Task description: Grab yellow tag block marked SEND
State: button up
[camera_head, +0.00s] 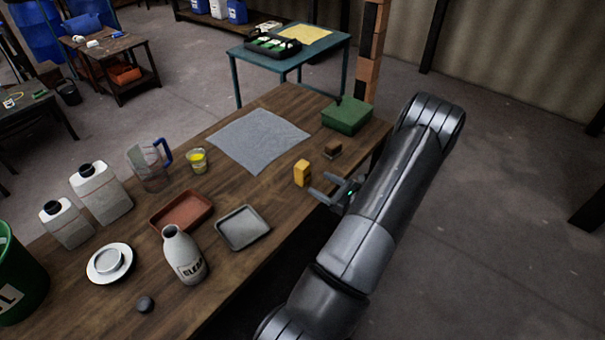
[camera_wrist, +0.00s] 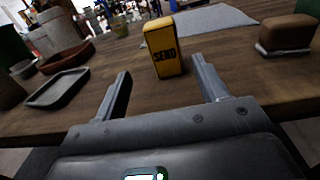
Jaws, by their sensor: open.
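The yellow tag block (camera_head: 302,173) stands upright on the wooden table (camera_head: 245,120) near its right edge. In the wrist view the yellow block (camera_wrist: 163,48) shows the black word SEND on its near face. My gripper (camera_head: 322,187) is open and empty at the table's edge, just right of the block. In the wrist view my gripper's two fingers (camera_wrist: 163,80) point at the block, which stands beyond the fingertips and lies between their lines. I see no contact.
A brown block (camera_head: 333,149) on a small base and a green box (camera_head: 347,115) are behind my gripper's side of the table. A grey tray (camera_head: 243,228), a red-brown tray (camera_head: 181,211) and a white bottle (camera_head: 184,255) stand left. A grey cloth (camera_head: 257,139) lies flat behind.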

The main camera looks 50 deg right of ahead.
aim_at(308, 174)
jog(key=w, duration=0.7)
jog(key=shift+w+d+r, duration=0.15)
jog(key=shift+w+d, duration=0.05)
jog(key=shift+d, duration=0.05)
jog(key=c, duration=1.1)
jog(key=shift+r, duration=0.1)
